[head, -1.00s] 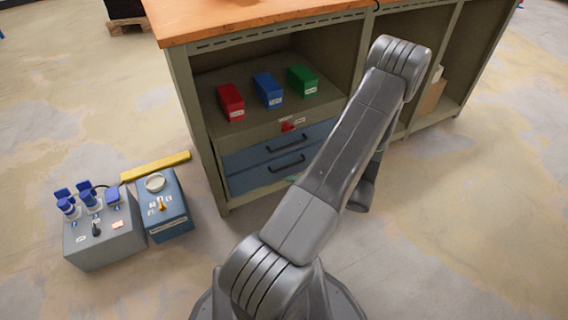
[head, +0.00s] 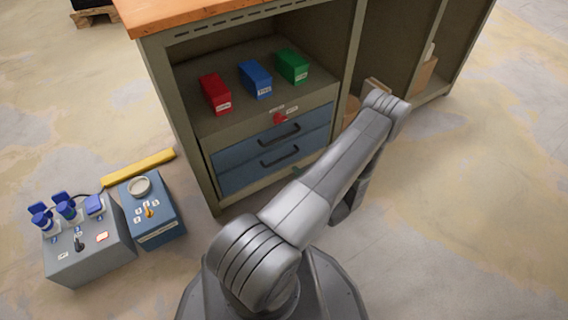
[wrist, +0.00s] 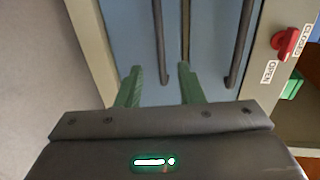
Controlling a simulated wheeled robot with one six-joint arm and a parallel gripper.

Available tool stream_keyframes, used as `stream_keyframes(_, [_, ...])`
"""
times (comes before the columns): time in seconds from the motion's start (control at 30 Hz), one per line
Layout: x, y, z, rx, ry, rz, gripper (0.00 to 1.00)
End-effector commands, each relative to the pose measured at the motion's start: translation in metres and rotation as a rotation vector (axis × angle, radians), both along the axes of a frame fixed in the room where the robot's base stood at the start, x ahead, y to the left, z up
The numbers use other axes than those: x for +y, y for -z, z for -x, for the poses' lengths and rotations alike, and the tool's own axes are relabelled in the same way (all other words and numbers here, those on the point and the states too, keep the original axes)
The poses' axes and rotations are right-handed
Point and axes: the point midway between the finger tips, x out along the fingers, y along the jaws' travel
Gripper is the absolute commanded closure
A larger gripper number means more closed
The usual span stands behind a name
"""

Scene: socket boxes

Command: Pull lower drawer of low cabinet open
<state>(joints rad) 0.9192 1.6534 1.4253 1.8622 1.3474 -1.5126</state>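The low cabinet has two blue drawers, both looking shut. The lower drawer (head: 236,182) has a dark bar handle (head: 280,156), and the upper drawer's handle (head: 281,134) is above it. In the wrist view the cabinet appears turned sideways, with its top to the right. There the lower handle (wrist: 158,40) runs towards my gripper (wrist: 160,88), its near end between the two green fingers in the picture. The fingers are apart, with no contact on the handle visible. The upper handle (wrist: 240,45) lies right of them. In the head view my arm mostly hides the gripper.
A red knob (head: 279,118) sits above the drawers; the wrist view shows OPEN and CLOSED labels beside it. Red (head: 215,94), blue (head: 256,80) and green (head: 292,67) boxes stand on the cabinet. Grey (head: 95,255) and blue (head: 160,222) socket boxes stand left on the floor.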

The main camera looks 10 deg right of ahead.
Motion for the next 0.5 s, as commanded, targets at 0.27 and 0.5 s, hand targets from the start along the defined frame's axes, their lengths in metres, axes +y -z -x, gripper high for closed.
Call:
stream_keyframes(0.27, [0.020,0.014,-0.052,-0.001,-0.004,0.001,0.66])
stream_keyframes(0.5, [0.030,0.019,-0.081,-0.001,-0.002,-0.001,0.66])
